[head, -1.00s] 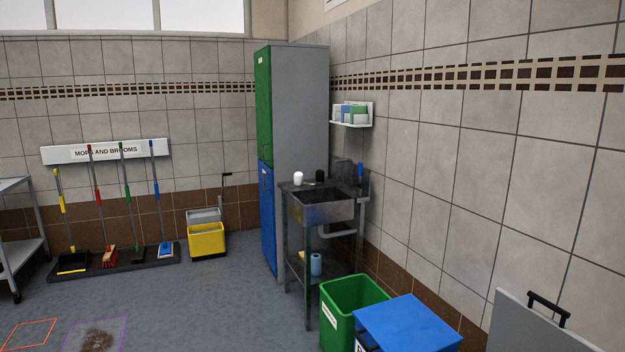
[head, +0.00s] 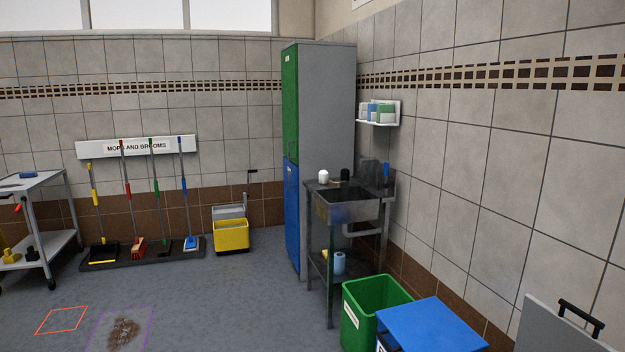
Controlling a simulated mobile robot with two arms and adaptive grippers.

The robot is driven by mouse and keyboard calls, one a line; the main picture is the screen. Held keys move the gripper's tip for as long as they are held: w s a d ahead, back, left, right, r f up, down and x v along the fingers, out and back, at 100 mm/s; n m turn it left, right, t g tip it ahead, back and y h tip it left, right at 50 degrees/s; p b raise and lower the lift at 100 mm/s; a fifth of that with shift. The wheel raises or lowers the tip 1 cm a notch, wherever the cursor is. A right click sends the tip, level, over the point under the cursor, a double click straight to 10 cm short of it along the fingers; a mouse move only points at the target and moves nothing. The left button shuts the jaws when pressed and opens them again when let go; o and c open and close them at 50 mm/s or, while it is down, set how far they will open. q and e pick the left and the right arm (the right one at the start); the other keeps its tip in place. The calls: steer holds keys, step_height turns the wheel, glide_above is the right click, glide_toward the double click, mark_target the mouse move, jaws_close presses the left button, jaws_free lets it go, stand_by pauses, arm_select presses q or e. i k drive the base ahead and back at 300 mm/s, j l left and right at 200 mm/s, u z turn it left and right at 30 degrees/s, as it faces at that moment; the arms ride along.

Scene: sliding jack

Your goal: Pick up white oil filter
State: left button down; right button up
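A small white rounded object (head: 323,177), which looks like the white oil filter, stands upright on the back left rim of the metal sink stand (head: 345,207). A black object (head: 345,175) of similar size stands to its right. Neither of my grippers is in the head view.
A green bin (head: 376,300) and a blue-lidded bin (head: 432,325) stand in front of the sink at the right. A tall green and blue cabinet (head: 322,130) adjoins the sink's left. A yellow mop bucket (head: 231,235) and a cart (head: 40,215) are further left. Open floor (head: 220,310) lies in front.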

mark_target(323, 174)
steer(key=i+u, duration=0.3)
steer(key=i, duration=2.8)
